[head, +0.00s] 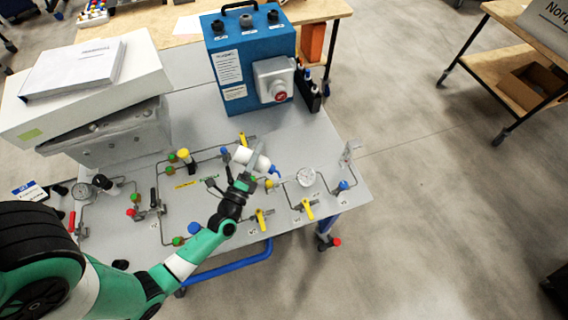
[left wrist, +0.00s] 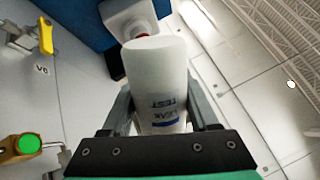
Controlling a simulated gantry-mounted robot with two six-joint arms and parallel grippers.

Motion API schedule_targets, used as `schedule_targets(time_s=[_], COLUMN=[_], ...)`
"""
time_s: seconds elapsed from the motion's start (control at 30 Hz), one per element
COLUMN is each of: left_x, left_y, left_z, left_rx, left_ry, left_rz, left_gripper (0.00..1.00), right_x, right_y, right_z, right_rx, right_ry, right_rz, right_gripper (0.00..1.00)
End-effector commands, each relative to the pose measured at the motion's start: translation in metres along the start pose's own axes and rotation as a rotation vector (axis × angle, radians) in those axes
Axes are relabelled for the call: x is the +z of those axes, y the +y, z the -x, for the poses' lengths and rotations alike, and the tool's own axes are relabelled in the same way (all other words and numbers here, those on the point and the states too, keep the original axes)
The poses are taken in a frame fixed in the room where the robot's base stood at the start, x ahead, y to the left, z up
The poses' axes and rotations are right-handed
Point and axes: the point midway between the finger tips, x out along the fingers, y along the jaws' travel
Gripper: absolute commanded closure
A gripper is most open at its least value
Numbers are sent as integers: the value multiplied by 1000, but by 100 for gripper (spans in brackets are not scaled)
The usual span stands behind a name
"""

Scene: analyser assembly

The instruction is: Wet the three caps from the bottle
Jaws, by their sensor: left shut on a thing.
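My left gripper (head: 249,168) is shut on a white bottle (head: 256,160), above the grey panel table (head: 265,130). Small coloured caps stand on the panel's pipework: blue caps (head: 343,185), green caps (head: 178,241) and red caps (head: 131,212). I cannot tell which three the task means. My right gripper is not in view.
A blue unit (head: 250,65) with a grey box on its front stands at the back. A white box (head: 140,80) and papers lie at the left.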

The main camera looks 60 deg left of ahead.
Motion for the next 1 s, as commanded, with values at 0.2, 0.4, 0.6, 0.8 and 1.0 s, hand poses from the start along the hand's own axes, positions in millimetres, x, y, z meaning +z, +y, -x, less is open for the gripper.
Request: schedule_targets(time_s=[0.2, 0.4, 0.6, 0.8, 1.0], left_x=[42, 45, 40, 33, 28], left_y=[22, 24, 35, 54, 66], left_z=[6, 7, 9, 13, 15], left_rx=[43, 45, 44, 44, 44], left_ry=[-120, -128, -127, -127, -126], left_rz=[-10, -10, -10, -10, -10], left_gripper=[100, 100, 100, 100, 100], right_x=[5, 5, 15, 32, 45], right_y=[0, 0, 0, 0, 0], right_z=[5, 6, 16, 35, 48], right_rx=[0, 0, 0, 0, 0], right_ry=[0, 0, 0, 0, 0], right_rz=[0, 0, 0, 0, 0], right_gripper=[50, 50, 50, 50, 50])
